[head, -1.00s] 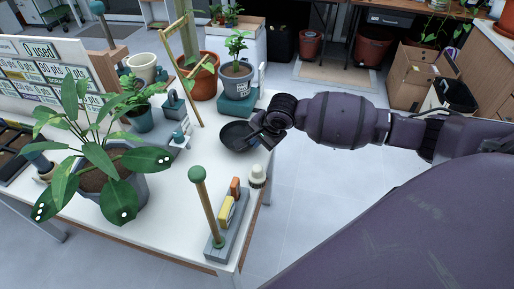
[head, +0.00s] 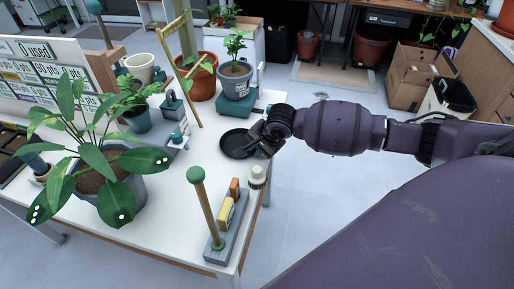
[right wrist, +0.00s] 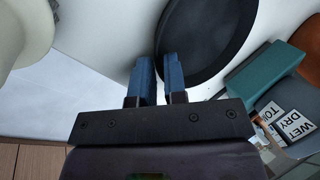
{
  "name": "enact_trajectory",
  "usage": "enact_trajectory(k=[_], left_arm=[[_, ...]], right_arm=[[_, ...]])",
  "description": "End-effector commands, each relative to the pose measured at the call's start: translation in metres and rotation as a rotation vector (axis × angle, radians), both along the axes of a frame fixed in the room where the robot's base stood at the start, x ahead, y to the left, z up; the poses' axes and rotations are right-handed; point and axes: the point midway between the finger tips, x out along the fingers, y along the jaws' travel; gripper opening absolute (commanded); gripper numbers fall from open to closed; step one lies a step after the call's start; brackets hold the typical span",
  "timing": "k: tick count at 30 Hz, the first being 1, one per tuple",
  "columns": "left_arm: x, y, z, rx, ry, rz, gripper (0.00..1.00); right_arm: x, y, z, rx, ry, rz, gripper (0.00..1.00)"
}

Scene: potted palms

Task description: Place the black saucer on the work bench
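The black saucer (head: 235,143) is at the right part of the white work bench (head: 160,218), looking level and at or just above the top; I cannot tell if it touches. My right gripper (head: 268,146) reaches in from the right to its near right rim. In the right wrist view the saucer (right wrist: 212,35) fills the upper middle, and the two blue fingers of the gripper (right wrist: 159,62) straddle its rim with a narrow gap, looking shut on it. The contact itself is partly hidden. My left gripper is not in view.
A grey pot (head: 236,82) on a teal base stands behind the saucer. A small white-topped object (head: 257,177) and a block with a green-knobbed post (head: 207,213) stand in front. A large leafy plant (head: 100,170) fills the left. Bare bench lies left of the saucer.

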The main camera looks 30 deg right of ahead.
Motion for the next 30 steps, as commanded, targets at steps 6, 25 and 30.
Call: enact_trajectory(k=[6, 25, 30], left_arm=[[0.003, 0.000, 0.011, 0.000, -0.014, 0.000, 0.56], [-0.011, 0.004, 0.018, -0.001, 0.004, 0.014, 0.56], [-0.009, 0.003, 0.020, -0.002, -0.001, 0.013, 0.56]], right_arm=[[-0.010, -0.003, 0.026, 0.000, -0.003, 0.000, 0.12], [-0.050, -0.017, 0.107, 0.000, -0.001, 0.000, 0.12], [-0.052, -0.018, 0.108, 0.001, 0.000, 0.000, 0.12]])
